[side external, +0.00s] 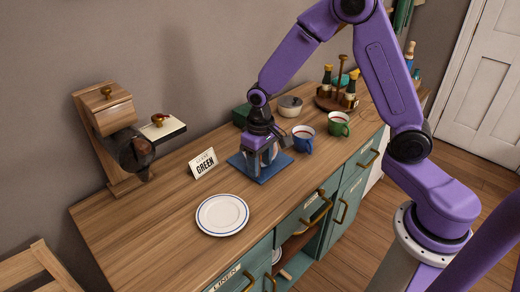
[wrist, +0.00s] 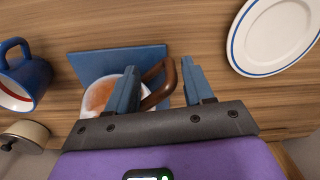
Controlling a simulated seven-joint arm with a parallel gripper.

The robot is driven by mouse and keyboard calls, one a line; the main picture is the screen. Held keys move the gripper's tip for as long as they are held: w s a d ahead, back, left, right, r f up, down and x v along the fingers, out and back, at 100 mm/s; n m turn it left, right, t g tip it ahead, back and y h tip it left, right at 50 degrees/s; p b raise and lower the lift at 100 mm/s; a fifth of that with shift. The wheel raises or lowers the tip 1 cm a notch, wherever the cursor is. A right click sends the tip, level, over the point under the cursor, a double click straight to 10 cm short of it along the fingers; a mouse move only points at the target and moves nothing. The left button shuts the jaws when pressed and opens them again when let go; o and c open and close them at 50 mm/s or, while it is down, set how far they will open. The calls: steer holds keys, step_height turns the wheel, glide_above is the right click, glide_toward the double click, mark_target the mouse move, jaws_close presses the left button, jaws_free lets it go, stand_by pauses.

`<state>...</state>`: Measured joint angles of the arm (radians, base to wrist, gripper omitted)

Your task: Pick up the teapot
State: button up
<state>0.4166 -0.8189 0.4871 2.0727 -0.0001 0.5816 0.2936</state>
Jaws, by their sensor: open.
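The teapot (wrist: 97,95) has a white body with an orange pattern and a brown curved handle (wrist: 159,78). It stands on a blue square mat (side external: 260,175), which also shows in the wrist view (wrist: 110,60). My gripper (wrist: 160,66) is open, and the handle shows between its two blue fingers. I cannot tell whether a finger touches it. In the side view my gripper (side external: 262,150) points down over the mat and hides most of the teapot. The lower part of the teapot is hidden by my gripper in the wrist view.
A blue mug (side external: 303,139) and a green mug (side external: 339,123) stand to the right, with a lidded pot (side external: 290,106) behind. A white plate (side external: 222,214) lies front left, near a "GREEN" card (side external: 203,163). A dark green box (side external: 241,115) is behind.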

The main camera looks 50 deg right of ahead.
jaws_close()
stand_by(0.5)
